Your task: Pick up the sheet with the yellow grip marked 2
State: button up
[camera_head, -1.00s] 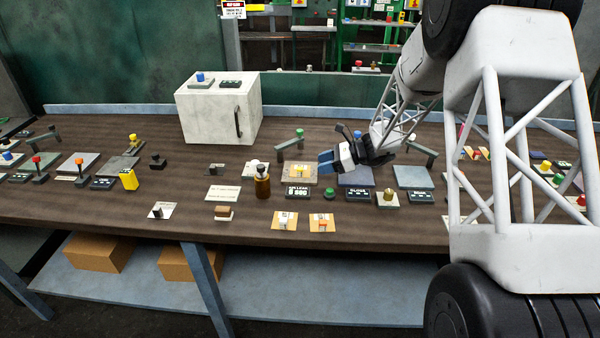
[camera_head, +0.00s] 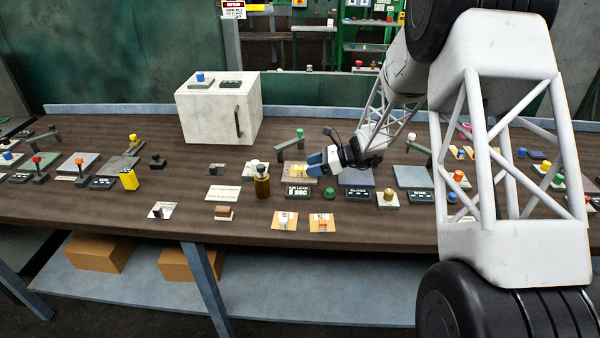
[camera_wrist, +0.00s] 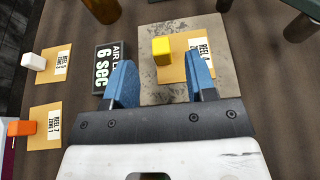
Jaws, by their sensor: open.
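A yellow grip (camera_wrist: 161,47) stands on a tan sheet (camera_wrist: 182,68) that lies on a grey square plate (camera_wrist: 152,92). The sheet's printed label is only partly legible, so I cannot confirm its number. In the wrist view, the yellow grip lies between the finger lines, just beyond the tips. The gripper also shows in the head view (camera_head: 311,164).
A display reading 6 SEC (camera_wrist: 109,68) is beside the plate. Sheets with a white grip (camera_wrist: 33,62) and an orange grip (camera_wrist: 20,128) lie nearer the bench front. A brown bottle (camera_head: 262,186) stands left of the plate. A white cabinet (camera_head: 205,112) stands behind.

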aim_at(301, 168)
jog(key=shift+x, duration=1.9)
jog(key=shift+r, duration=0.1)
grip_shut()
jog(key=shift+r, duration=0.1)
jog(key=shift+r, duration=1.75)
jog(key=s+d, duration=0.1)
jog(key=s, duration=0.4)
jog(key=s+d+r, duration=0.1)
jog(key=s+d, duration=0.1)
jog(key=s, duration=0.3)
jog(key=s+d, duration=0.1)
jog(key=s, duration=0.4)
jog(key=shift+s+d+r, duration=0.15)
